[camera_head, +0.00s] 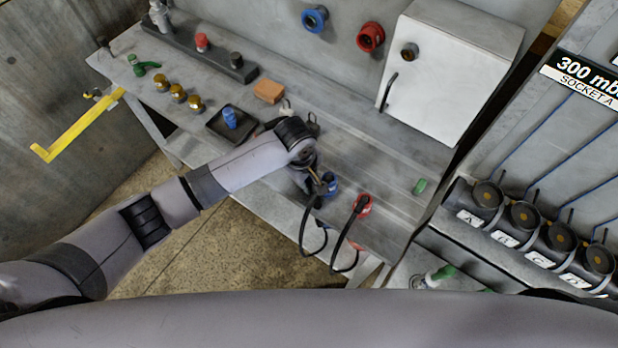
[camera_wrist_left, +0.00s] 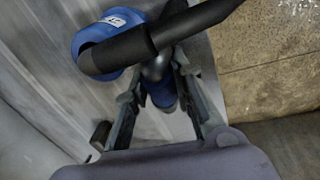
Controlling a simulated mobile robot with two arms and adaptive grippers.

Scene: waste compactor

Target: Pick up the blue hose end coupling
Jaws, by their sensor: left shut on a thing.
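The blue hose end coupling (camera_head: 331,183) is on the grey bench near its front edge, with a black hose hanging from it over the edge. In the left wrist view the blue coupling (camera_wrist_left: 97,38) shows large, with the black hose crossing in front. My left gripper (camera_head: 318,186) is at the coupling, shut on it. In the left wrist view the fingers of my left gripper (camera_wrist_left: 160,97) stand on both sides of its blue lower part. Whether the coupling touches the bench is hard to tell. My right gripper is not in view.
A red hose coupling (camera_head: 362,204) with its own black hose is close to the right. A blue socket (camera_head: 315,19) and a red socket (camera_head: 370,37) are on the back panel. A black tray (camera_head: 213,130) holds a blue item. A white box (camera_head: 447,75) stands behind.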

